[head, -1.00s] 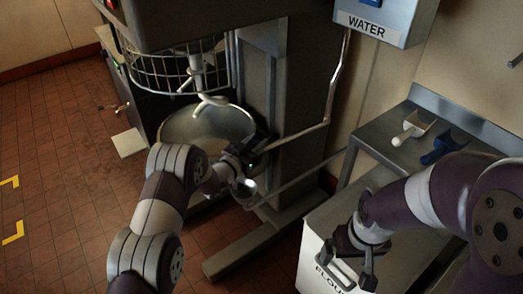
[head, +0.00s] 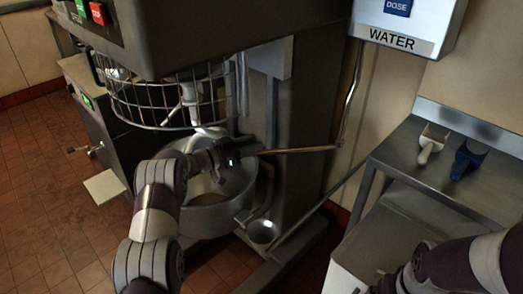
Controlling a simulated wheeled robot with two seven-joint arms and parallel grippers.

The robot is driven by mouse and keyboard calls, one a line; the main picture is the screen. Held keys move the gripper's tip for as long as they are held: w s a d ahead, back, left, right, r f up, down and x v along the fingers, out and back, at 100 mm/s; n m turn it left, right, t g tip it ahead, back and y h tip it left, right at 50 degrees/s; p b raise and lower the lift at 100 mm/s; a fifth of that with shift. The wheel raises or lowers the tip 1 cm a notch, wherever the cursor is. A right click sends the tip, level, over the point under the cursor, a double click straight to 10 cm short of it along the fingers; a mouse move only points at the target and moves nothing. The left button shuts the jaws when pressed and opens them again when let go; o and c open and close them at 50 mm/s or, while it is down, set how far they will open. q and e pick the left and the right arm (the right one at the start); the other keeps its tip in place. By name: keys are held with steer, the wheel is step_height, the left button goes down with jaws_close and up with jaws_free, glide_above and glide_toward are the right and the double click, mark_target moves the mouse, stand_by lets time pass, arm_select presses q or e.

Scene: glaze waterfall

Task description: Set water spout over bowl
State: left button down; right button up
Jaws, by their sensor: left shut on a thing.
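The water spout (head: 300,151) is a thin metal pipe. It drops from the box labelled WATER, then bends left toward the mixer. My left gripper (head: 236,158) is shut on its free end and hides the tip. The large metal bowl (head: 212,222) sits under the mixer's wire guard. The gripper and spout end show over the bowl's right part, above its rim. My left arm covers the bowl's left side. My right gripper (head: 386,283) is only a dark part at the bottom edge, too cut off to read.
The wire guard (head: 160,105) and mixer column (head: 300,95) are close to the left gripper. A small metal cup (head: 262,233) is low beside the bowl. A steel table (head: 400,165) at right bears a white scoop (head: 431,145) and a blue scoop (head: 468,160).

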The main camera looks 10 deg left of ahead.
arm_select(q)
steer(key=shift+w+r, duration=0.1)
steer(key=shift+r, duration=0.05)
steer(key=c, duration=0.8)
jaws_free()
steer(key=shift+d, duration=0.1)
